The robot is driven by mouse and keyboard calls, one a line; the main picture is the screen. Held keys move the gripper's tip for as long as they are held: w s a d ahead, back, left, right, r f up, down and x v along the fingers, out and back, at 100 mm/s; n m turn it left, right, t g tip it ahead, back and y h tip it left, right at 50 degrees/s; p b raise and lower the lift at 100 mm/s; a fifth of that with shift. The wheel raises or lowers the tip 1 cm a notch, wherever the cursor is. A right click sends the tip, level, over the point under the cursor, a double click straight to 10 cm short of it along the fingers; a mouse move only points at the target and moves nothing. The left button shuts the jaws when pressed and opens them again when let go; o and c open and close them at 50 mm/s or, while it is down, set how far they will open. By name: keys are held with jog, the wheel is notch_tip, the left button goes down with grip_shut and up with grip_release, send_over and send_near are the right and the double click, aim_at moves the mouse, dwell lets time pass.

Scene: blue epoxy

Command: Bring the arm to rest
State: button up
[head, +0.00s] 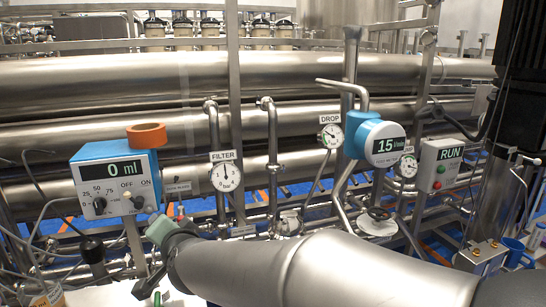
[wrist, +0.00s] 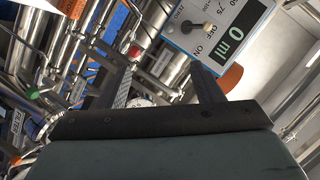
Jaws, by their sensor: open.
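My arm (head: 330,270) reaches from the lower right of the head view to the left. Its end, with a grey-green part (head: 162,230), is in front of and below the blue dosing box. In the wrist view my gripper (wrist: 161,70) is open, its two dark fingers apart with nothing held between them. In the head view the fingers are not clearly visible.
An orange ring (head: 147,135) lies on the box. Gauges labelled FILTER (head: 226,176) and DROP (head: 330,136), a flow meter (head: 383,143) reading 15 and a RUN box (head: 445,165) stand to the right. Large steel pipes (head: 290,75) run behind. A white surface (head: 110,296) lies below the arm's end.

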jog(key=s+d+f+n+g+h+p, duration=0.2)
jog(key=d+n+g+h+p, duration=0.1)
jog(key=d, duration=1.1)
jog(key=s+d+f+g+h+p, duration=0.2)
jog(key=s+d+g, duration=0.2)
jog(key=s+d, duration=0.5)
jog(key=s+d+f+n+g+h+p, duration=0.1)
jog(key=s+d+f+g+h+p, duration=0.2)
jog(key=s+d, duration=0.6)
jog(key=d+g, duration=0.1)
jog(key=d, duration=0.5)
jog(key=shift+s+d+f+p, duration=0.15)
jog(key=shift+s+p, duration=0.15)
